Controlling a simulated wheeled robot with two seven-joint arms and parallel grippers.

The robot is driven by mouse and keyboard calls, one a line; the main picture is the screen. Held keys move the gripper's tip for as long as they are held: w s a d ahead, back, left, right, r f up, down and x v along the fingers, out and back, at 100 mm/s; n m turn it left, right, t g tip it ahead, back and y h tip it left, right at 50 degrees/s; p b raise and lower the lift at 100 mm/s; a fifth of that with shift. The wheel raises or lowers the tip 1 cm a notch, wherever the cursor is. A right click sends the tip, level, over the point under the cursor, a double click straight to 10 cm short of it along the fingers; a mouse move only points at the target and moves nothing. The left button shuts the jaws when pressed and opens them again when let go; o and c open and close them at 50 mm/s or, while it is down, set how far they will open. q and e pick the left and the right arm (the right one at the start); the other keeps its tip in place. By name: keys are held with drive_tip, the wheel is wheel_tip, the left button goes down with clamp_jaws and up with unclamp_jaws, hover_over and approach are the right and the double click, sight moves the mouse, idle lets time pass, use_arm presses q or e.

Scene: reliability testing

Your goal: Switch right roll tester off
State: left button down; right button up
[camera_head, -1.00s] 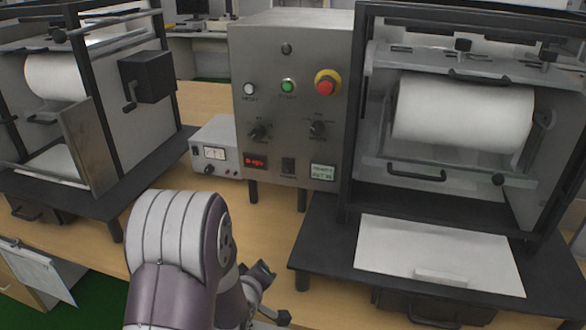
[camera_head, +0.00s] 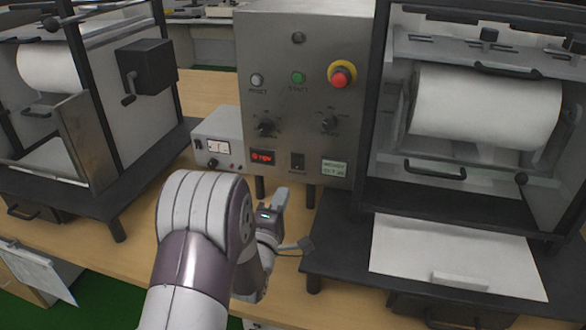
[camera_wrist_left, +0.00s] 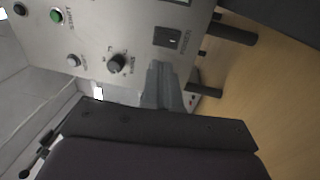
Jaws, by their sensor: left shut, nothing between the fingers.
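The right roll tester's grey control panel (camera_head: 300,100) stands left of its white roll (camera_head: 485,108). The small black power switch (camera_head: 297,161) is low on the panel, between a lit red display (camera_head: 262,157) and a pale green display (camera_head: 334,167). It also shows in the left wrist view, where the dark power switch (camera_wrist_left: 167,38) lies just beyond the fingertips. My left gripper (camera_head: 281,198) is shut and empty, in front of and below the panel's lower edge. Its fingers (camera_wrist_left: 162,85) point toward the switch with an apparent gap. My right gripper is not in view.
The panel carries a red emergency button (camera_head: 340,76), a green start button (camera_head: 298,77), a reset button (camera_head: 257,80) and two black knobs. A small meter box (camera_head: 218,138) stands left of the panel. Another roll tester (camera_head: 100,110) stands at the left.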

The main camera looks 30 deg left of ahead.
sight(297, 159)
use_arm(q)
drive_tip(key=x, duration=1)
drive_tip(key=shift+a, duration=0.1)
drive_tip(key=shift+w, duration=0.1)
drive_tip(key=shift+w, duration=0.2)
drive_tip(key=shift+s+r, duration=0.1)
drive_tip(key=shift+r, duration=0.15)
drive_tip(key=shift+f, duration=0.1)
